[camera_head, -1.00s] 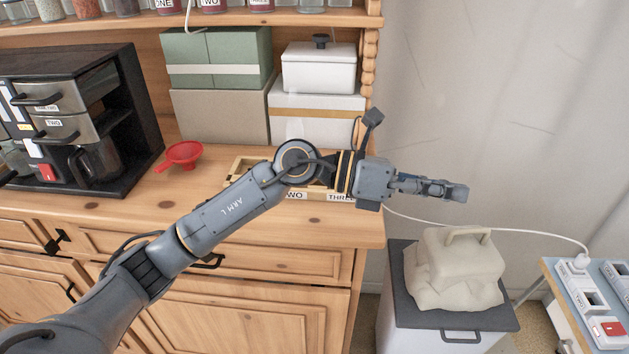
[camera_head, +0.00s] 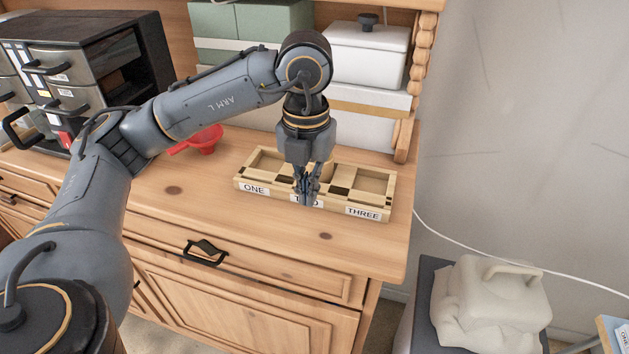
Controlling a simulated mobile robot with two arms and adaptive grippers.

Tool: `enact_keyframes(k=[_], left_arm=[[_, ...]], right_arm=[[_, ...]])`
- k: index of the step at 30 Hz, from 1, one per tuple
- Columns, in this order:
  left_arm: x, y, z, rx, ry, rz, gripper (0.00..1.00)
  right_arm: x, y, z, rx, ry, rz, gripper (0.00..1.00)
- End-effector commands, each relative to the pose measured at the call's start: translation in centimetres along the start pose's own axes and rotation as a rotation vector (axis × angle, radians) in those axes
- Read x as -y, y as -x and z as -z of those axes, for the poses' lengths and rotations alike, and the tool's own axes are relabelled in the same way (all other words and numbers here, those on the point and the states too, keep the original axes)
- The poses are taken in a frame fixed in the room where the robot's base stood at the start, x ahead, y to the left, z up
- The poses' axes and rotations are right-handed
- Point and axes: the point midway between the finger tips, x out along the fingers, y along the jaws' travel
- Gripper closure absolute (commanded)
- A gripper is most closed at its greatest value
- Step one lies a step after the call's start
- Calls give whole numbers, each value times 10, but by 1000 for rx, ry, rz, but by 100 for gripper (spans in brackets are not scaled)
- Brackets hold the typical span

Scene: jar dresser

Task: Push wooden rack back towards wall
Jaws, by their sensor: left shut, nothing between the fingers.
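The wooden rack (camera_head: 349,202) is a low, pale tray on the dresser top, with compartments labelled ONE, TWO and THREE along its front. My left gripper (camera_head: 307,203) points down with shut fingers at the middle of the rack's front side, covering part of the TWO label. I cannot tell whether the fingers touch the rack. My right gripper is not in view.
White boxes (camera_head: 364,55) and green boxes (camera_head: 259,22) stand at the back of the dresser, behind the rack. A red funnel (camera_head: 204,139) lies left of it. The wooden top (camera_head: 215,211) in front is clear. A black drawer unit (camera_head: 130,50) stands at left.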

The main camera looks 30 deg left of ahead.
Motion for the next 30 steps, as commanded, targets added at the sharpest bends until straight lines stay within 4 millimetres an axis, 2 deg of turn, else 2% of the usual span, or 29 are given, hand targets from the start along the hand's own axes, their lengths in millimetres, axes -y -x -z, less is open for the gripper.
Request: enact_keyframes(k=[4, 10, 12, 18, 30], left_arm=[[0, -31, 1, -8, 0, -2, 100], [0, -73, 1, -5, -3, 0, 100], [1, -67, -14, -1, 1, 2, 100], [1, -69, -35, -1, -2, 2, 100], [1, -72, -40, -1, -3, 3, 100]], right_arm=[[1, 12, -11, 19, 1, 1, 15], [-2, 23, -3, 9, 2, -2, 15], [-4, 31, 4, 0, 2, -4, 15], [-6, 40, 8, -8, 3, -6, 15], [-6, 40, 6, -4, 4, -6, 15]])
